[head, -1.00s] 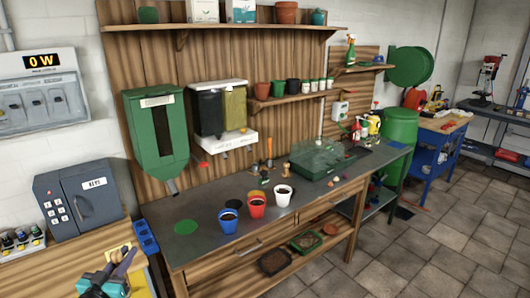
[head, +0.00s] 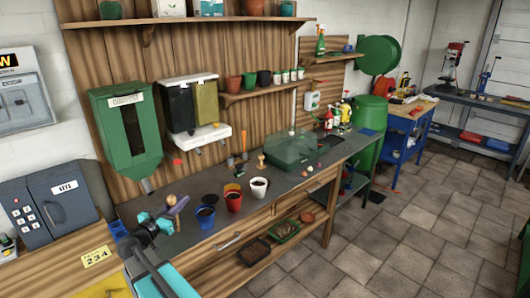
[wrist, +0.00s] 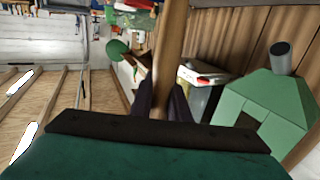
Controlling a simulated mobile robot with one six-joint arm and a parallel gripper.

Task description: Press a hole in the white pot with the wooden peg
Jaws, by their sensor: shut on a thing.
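The white pot (head: 258,190) stands upright on the dark bench top, filled with dark soil. My gripper (head: 173,207) is at the left end of the bench, left of the pots and well apart from the white pot. It is shut on the wooden peg (head: 170,200). In the wrist view the dark fingers of my gripper (wrist: 163,100) close around the peg (wrist: 171,45), whose brown shaft runs up out of the frame. The far end of the peg is cut off there.
A red pot (head: 233,203) and a blue pot (head: 205,218) stand left of the white pot. A small wooden tool (head: 262,162) and a green clear-lidded box (head: 290,150) stand behind it. A green dispenser (head: 127,130) hangs above the bench's left end. Tiled floor (head: 370,240) is free at right.

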